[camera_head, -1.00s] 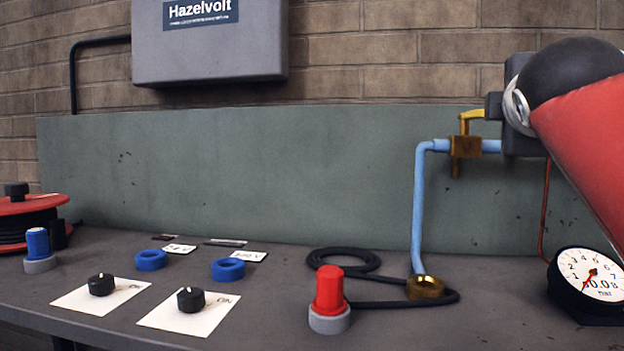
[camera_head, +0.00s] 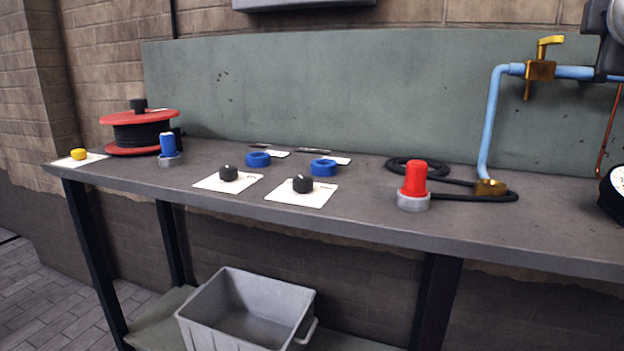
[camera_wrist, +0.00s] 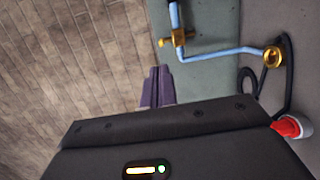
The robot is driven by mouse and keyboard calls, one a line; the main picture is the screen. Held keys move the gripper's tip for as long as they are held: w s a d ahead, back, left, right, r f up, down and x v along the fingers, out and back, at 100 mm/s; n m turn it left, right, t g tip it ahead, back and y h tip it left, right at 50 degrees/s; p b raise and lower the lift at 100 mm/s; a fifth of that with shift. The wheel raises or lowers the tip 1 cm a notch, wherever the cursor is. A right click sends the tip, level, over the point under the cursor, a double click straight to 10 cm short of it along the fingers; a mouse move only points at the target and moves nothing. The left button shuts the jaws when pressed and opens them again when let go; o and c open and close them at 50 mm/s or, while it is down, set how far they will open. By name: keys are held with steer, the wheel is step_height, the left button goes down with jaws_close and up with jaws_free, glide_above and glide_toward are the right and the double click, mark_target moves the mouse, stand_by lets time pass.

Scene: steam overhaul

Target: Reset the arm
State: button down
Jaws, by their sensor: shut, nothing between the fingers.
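My gripper (camera_wrist: 157,87) shows in the wrist view with its two purple-grey fingers together and nothing between them. Its dark body fills the lower part of that view. The fingers point toward the brick wall (camera_wrist: 70,60) and the green back panel, and touch nothing that I can see. The gripper does not show in the head view. In the wrist view the blue pipe (camera_wrist: 225,53) with its brass valve (camera_wrist: 180,38) lies beyond and right of the fingers. The red-capped knob (camera_wrist: 288,127) is at the right, partly hidden by the gripper body.
The workbench (camera_head: 400,235) holds the red cable reel (camera_head: 140,135), two blue rings (camera_head: 323,167), black knobs (camera_head: 302,184) on white cards and the red-capped knob (camera_head: 414,180). A gauge (camera_head: 614,190) is at the right edge. A grey crate (camera_head: 250,310) sits below on a shelf.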

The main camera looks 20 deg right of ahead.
steer(key=w+a+f+m+y, duration=0.1)
steer(key=w+a+f+y, duration=0.2)
steer(key=a+f, duration=0.4)
steer(key=w+a+f+m+g+y, duration=0.1)
steer(key=w+a+f+y, duration=0.25)
steer(key=f, duration=0.65)
steer(key=w+a+f+m+y, duration=0.1)
steer(key=w+a+f+y, duration=0.15)
steer(key=a+f, duration=0.45)
steer(key=s+a+f+m+g+y, duration=0.2)
steer(key=s+a+f, duration=0.2)
steer(key=a+f, duration=0.3)
steer(key=s+a+f+m+g+y, duration=0.2)
steer(key=a+f, duration=0.5)
steer(key=f, duration=0.9)
steer(key=shift+s+f+m+g+y, duration=0.4)
steer(key=shift+s+m+g, duration=0.15)
steer(key=shift+s, duration=0.4)
